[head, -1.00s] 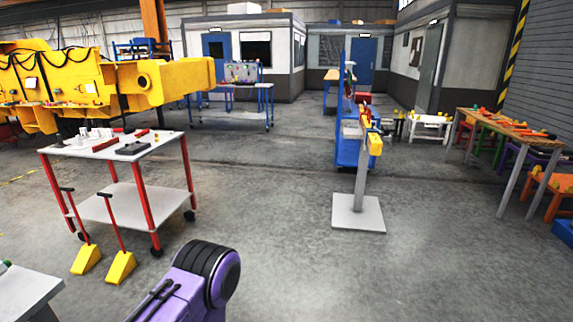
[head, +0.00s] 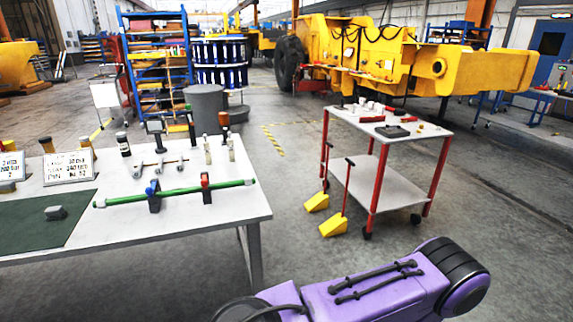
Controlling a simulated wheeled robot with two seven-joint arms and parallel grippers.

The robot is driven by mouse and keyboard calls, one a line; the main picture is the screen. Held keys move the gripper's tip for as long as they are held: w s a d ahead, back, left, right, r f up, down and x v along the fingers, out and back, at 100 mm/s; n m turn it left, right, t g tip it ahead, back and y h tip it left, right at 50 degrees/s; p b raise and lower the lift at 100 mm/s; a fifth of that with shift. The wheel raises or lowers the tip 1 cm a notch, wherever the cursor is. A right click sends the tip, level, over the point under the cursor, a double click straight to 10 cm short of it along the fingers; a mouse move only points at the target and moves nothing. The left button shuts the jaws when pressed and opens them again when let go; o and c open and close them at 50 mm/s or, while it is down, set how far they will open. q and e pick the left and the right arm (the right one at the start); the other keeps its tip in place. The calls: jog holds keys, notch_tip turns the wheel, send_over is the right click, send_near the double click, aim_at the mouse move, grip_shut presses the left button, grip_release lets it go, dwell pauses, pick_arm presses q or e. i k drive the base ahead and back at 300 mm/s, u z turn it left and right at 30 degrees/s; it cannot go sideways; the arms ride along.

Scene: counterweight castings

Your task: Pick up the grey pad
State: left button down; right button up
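A small dark grey block (head: 55,213), possibly the grey pad, lies on the dark green mat (head: 30,232) at the left of the light grey table. A flat dark grey piece (head: 392,131) also lies on top of the red-legged trolley (head: 340,110); I cannot tell for certain which of the two is the pad. Neither of my grippers shows in the head view, so nothing is seen touching either piece.
On the table (head: 215,210), a green rod (head: 175,194) lies in stands beside several upright tools. Yellow wedges (head: 334,225) with red handles stand on the floor by the trolley. Bare floor lies between table and trolley. A blue shelf (head: 160,60) stands behind.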

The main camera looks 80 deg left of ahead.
aim_at(57, 212)
jog(key=u, duration=4.2)
jog(key=i, duration=0.05)
jog(key=u, duration=0.05)
